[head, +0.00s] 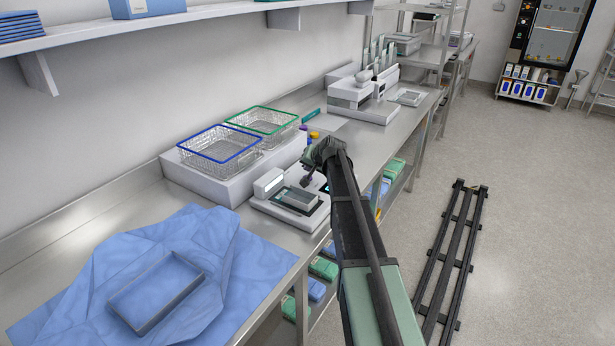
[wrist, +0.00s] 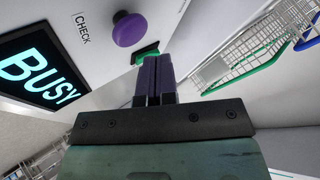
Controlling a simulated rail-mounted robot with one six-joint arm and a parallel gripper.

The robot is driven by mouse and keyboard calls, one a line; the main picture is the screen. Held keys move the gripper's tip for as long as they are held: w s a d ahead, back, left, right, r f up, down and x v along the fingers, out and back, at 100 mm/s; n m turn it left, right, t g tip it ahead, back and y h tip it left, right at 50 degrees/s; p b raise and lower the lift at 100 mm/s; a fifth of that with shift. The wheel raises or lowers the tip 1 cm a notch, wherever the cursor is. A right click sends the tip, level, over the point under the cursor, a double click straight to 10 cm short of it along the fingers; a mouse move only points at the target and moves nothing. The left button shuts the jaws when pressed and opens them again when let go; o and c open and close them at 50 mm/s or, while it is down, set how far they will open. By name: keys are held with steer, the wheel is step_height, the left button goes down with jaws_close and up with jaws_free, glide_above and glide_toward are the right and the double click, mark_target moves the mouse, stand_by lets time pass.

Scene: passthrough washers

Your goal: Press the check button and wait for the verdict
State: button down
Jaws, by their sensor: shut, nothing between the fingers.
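The check station (head: 290,205) is a pale bench device under my arm in the head view. In the wrist view its panel carries the printed label CHECK (wrist: 83,29), a round purple button (wrist: 127,28) and a dark screen (wrist: 40,68) with BUSY in pale cyan letters. My gripper (wrist: 152,62) is shut and empty. Its fingertips are beside the purple button, over or near a small green part (wrist: 147,52); I cannot tell whether they touch it. In the head view my gripper (head: 307,181) hangs low at the station, and the button cannot be made out.
Two wire baskets, one blue-rimmed (head: 220,143) and one green-rimmed (head: 263,120), stand on a white block behind the station. A blue drape (head: 85,265) with a grey tray (head: 157,292) lies at the left. A white instrument (head: 362,97) stands further along the bench.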

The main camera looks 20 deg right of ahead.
steer(key=shift+r+p, duration=2)
steer(key=shift+r, duration=0.35)
steer(key=shift+f, duration=0.1)
